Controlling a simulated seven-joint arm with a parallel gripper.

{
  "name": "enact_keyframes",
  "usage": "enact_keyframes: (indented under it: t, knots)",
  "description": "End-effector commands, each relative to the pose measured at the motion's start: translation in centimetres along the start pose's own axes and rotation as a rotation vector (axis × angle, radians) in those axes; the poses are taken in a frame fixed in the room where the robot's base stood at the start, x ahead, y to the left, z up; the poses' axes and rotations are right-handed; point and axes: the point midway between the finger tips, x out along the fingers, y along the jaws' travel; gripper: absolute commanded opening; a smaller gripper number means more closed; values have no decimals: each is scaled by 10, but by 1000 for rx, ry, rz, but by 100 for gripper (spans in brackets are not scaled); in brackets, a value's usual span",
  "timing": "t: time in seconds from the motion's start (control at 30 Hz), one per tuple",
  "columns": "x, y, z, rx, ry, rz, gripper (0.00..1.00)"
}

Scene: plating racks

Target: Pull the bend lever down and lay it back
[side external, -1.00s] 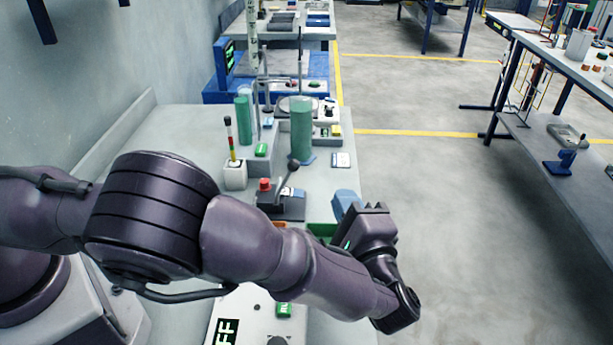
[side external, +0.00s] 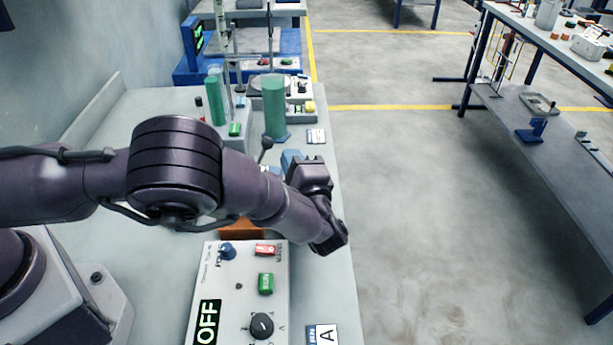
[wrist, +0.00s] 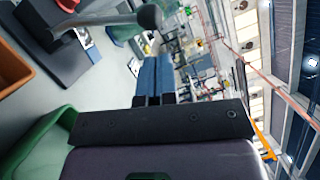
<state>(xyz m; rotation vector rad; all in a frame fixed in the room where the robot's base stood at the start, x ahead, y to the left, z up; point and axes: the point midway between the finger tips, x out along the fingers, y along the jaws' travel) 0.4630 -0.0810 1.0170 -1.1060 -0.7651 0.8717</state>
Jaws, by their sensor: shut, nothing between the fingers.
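The bend lever shows in the side external view as a dark stick with a rounded knob (side external: 267,143), angled up. Its base is mostly hidden behind my arm. My gripper (side external: 290,156) is just right of the knob and nearer the camera. Its blue fingers (wrist: 153,65) are shut together and empty. They appear apart from the lever, below its knob in the wrist view.
An orange bin (wrist: 10,58) and a green bin (wrist: 38,145) lie close to my gripper. A panel reading OFF (side external: 250,300) stands at the bench front. Green cylinders (side external: 274,105) stand beyond the lever. The floor right of the bench is open.

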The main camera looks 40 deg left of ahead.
Motion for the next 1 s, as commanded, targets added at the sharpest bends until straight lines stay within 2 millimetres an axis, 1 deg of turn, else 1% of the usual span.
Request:
enact_keyframes:
  t: [0.1,0.2,0.67,0.77,1.0]
  knots:
    - [10,-1,10,0,0,-1,0]
    - [14,-1,14,-2,0,0,0]
    - [17,-1,18,-13,1,3,0]
    - [19,-4,26,-72,1,23,0]
    - [28,-5,54,-301,-1,99,0]
